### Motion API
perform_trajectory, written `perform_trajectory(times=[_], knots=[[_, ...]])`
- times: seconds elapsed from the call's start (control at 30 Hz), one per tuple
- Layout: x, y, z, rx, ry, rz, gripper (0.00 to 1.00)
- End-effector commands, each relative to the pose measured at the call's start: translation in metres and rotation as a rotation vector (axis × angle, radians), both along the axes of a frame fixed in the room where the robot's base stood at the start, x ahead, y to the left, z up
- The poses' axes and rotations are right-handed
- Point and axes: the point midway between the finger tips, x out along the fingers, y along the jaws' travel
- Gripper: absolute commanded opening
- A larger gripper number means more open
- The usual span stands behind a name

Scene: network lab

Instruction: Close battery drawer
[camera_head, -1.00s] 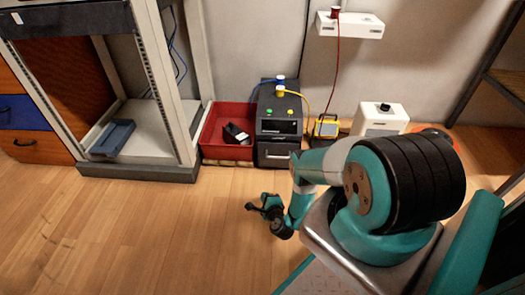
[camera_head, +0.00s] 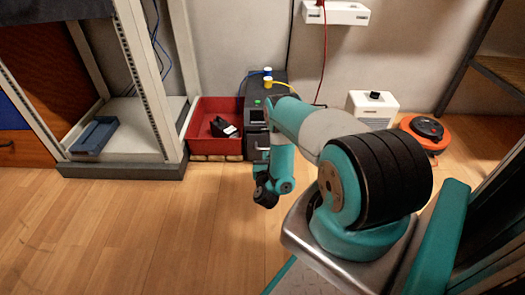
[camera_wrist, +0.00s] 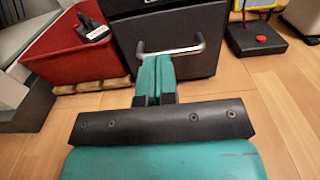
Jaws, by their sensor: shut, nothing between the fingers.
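The black battery unit (camera_head: 256,112) stands on the floor by the wall, with a drawer at its lower front. In the wrist view the dark drawer front (camera_wrist: 190,65) fills the top middle and carries a silver bar handle (camera_wrist: 188,47). How far the drawer sticks out is hard to tell. My gripper (camera_wrist: 157,62) is shut and empty, its two teal fingers together in front of the drawer face at the middle of the handle. Whether the fingertips touch the drawer is unclear. In the head view my arm partly covers the unit, and the fingertips are hard to make out.
A red bin (camera_head: 212,128) holding a small black item stands left of the unit, beside an open rack (camera_head: 125,170). A white box (camera_head: 372,108) and an orange round machine (camera_head: 425,132) stand to the right. The wooden floor in front is clear.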

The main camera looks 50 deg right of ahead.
Motion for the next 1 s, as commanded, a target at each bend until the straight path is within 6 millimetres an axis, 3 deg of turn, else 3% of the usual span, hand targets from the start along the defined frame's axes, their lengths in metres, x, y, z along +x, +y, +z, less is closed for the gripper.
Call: perform_trajectory(times=[0.03, 0.17, 0.6, 1.0], knots=[[0.003, -0.003, -0.008, -0.001, -0.002, -0.001, 0.0], [0.007, -0.01, -0.007, -0.001, 0.0, -0.001, 0.0], [0.05, -0.061, -0.007, -0.001, -0.003, -0.002, 0.0], [0.064, -0.077, -0.002, 0.0, 0.0, -0.001, 0.0]])
